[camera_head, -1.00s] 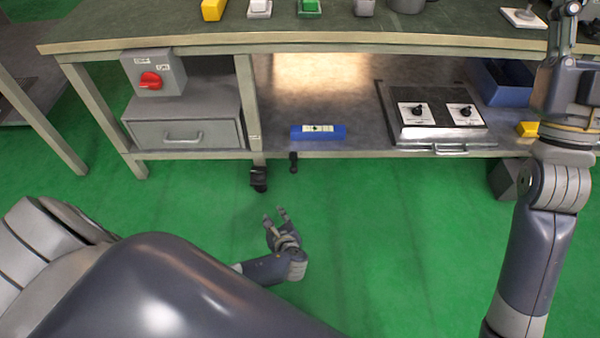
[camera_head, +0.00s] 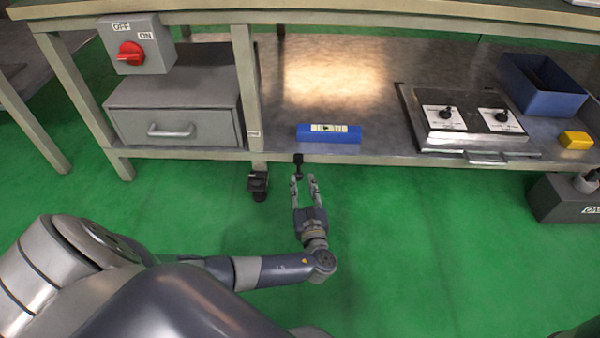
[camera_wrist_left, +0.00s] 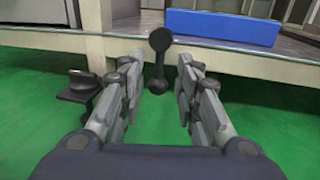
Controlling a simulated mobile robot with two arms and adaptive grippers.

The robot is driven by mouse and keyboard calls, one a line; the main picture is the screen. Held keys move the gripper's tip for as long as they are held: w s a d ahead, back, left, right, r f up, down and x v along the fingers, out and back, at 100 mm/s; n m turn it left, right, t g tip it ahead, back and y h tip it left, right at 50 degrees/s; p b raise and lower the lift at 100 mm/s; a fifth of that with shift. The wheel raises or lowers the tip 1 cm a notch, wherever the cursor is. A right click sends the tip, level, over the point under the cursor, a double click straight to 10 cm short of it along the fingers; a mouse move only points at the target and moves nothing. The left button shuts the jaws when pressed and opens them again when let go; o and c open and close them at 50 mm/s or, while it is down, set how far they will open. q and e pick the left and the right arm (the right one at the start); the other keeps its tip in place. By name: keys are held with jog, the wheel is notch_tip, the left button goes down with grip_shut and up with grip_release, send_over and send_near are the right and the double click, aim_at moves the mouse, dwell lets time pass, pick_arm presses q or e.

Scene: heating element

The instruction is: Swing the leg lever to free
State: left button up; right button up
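The leg lever (camera_head: 298,166) is a small black lever with a round knob, below the front edge of the bench's lower shelf. In the left wrist view the lever (camera_wrist_left: 158,62) stands upright, knob on top, in the gap between the fingers. My left gripper (camera_head: 303,181) is open and empty, pointing at the lever; its fingers also show in the left wrist view (camera_wrist_left: 159,72). The fingertips are very close to the lever; whether they reach around it I cannot tell. My right gripper is out of view.
A black foot piece (camera_head: 258,186) sits by the bench leg, left of the lever. A blue block (camera_head: 329,137) lies on the shelf above. A drawer unit (camera_head: 173,112) and red-switch box (camera_head: 137,45) stand left.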

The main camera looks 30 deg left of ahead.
aim_at(299, 166)
pick_arm(q)
jog(key=b+x, duration=0.1)
jog(key=x, duration=0.2)
jog(key=b+x, duration=0.2)
jog(key=x, duration=0.1)
jog(key=shift+f, duration=0.25)
jog(key=shift+w+a+r+b, duration=0.15)
jog(key=shift+w+a+b, duration=0.2)
jog(key=shift+w+a, duration=0.15)
jog(key=shift+c, duration=0.2)
grip_shut()
